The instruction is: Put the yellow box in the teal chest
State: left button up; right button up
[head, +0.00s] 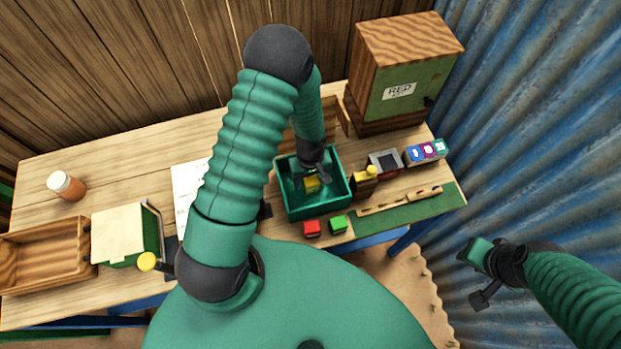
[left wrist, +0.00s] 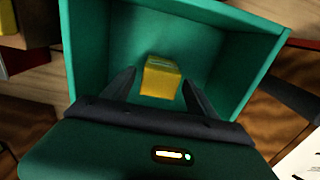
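The teal chest (head: 343,200) is open-topped and stands on the table. The yellow box (head: 311,184) is inside it; the left wrist view shows the box (left wrist: 160,78) near the chest's floor. My left gripper (head: 308,181) reaches down into the chest. In the left wrist view its fingers (left wrist: 159,80) stand apart on either side of the yellow box, with a small gap visible at each side. I cannot tell whether the box rests fully on the floor. My right gripper (head: 472,274) is open and empty, off the table at the right.
A wooden cabinet (head: 405,70) labelled RED stands behind right. A grey device (head: 384,163) is right of the chest. An orange jar (head: 67,186), a wooden tray (head: 45,252) and a cream-topped box (head: 122,235) are at left.

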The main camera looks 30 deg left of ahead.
pick_arm(q)
jog(key=shift+d, duration=0.1)
jog(key=shift+d+r, duration=0.1)
jog(key=shift+r, duration=0.25)
notch_tip(320, 180, up, 12)
jog(key=b, duration=0.2)
notch_tip(320, 180, up, 4)
jog(key=m+t, duration=0.1)
jog(key=m, duration=0.4)
send_over(311, 179)
jog(key=s+d, duration=0.2)
jog(key=d, duration=0.1)
jog(key=s+d+r+m+t, duration=0.2)
jog(key=s+r+m, duration=0.1)
jog(key=s+m, duration=0.15)
jog(key=shift+m, duration=0.25)
jog(key=b+x, duration=0.5)
jog(key=x, duration=0.1)
jog(key=shift+s+b, duration=0.15)
jog(key=shift+b, duration=0.15)
